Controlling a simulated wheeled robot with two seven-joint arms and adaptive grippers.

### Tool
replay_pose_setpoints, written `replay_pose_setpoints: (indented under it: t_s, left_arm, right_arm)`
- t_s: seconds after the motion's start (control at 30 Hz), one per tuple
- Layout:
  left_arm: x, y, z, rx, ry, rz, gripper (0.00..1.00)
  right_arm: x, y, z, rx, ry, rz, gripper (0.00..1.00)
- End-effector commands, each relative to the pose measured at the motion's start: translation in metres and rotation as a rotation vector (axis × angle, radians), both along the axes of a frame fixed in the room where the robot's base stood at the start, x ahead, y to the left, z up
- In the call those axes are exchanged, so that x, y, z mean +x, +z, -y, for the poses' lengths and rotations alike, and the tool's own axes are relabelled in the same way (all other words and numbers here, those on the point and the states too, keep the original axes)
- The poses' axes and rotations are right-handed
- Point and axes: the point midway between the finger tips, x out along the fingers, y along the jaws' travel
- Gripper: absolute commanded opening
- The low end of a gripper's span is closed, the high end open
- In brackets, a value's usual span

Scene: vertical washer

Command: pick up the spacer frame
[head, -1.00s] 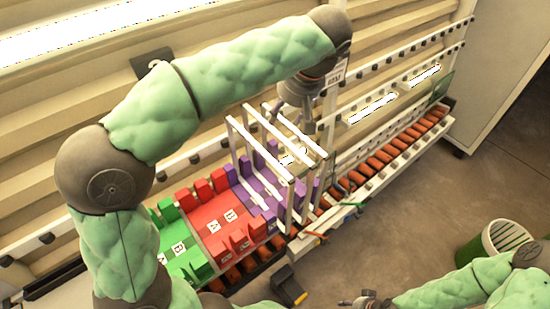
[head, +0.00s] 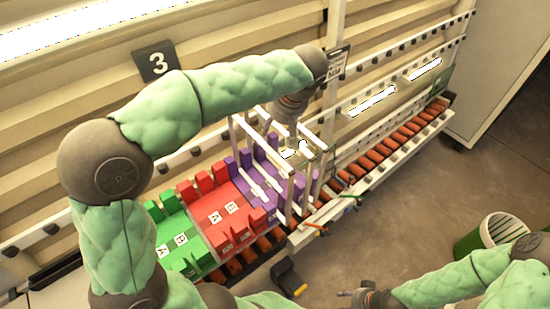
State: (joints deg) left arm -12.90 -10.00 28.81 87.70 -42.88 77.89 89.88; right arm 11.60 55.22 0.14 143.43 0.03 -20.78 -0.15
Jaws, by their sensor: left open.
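White rectangular spacer frames (head: 291,190) stand upright, side by side, in the slots of the purple rack section (head: 246,180). My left gripper (head: 292,146) points down at the top of the frames, by their upper bars. It is open. Its fingertips are small and partly lost among the white bars, so I cannot tell whether they touch a frame. My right gripper (head: 345,296) is low at the bottom edge, away from the frames, and its jaws are too small to read.
Red (head: 207,210) and green (head: 170,240) rack sections sit left of the purple one. An orange roller conveyor (head: 385,149) runs to the upper right. A black-and-yellow tool (head: 289,278) lies in front. A green-white bin (head: 490,236) stands on open floor at right.

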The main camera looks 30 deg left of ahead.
Motion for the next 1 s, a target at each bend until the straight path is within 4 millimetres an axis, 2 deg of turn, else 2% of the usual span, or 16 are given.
replay_pose_setpoints:
  t_s: [1.0]
  left_arm:
    - [0.0,-0.0043,0.0002,0.0,0.0,0.0,0.53]
  right_arm:
    - [-0.0001,-0.0071,0.0,0.0,0.0,0.0,0.48]
